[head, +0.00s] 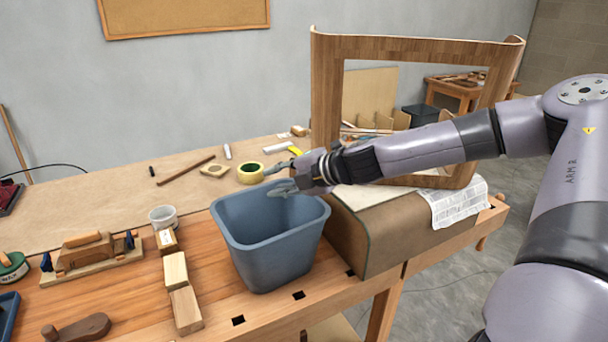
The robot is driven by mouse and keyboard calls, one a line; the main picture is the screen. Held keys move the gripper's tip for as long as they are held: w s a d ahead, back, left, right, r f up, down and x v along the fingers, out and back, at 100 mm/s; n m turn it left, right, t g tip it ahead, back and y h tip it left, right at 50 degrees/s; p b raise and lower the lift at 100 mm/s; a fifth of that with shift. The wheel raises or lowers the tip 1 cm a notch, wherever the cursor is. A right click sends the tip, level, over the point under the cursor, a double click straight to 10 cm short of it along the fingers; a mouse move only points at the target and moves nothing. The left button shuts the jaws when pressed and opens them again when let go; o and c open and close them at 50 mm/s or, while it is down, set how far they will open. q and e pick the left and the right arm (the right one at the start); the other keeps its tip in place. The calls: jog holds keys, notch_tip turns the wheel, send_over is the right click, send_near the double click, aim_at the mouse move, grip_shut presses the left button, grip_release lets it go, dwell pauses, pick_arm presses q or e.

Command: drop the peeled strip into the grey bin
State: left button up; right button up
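The grey bin (272,252), a blue-grey open-topped tub, stands on the wooden workbench just left of the brown curved form. My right gripper (271,180) reaches in from the right, over the bin's back right rim. Its two fingers point left and are spread apart, with nothing visible between them. I cannot make out a peeled strip in the gripper or in the part of the bin's inside that shows. The bin's floor is hidden by its front wall. My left gripper is out of view.
A bent wooden frame (325,95) stands behind my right arm, near the brown form (385,235) with newspaper (455,203) on it. Wood blocks (176,270) lie left of the bin.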

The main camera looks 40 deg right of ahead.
jog(key=v, duration=1.1)
jog(key=shift+f, duration=0.1)
dwell(1.0)
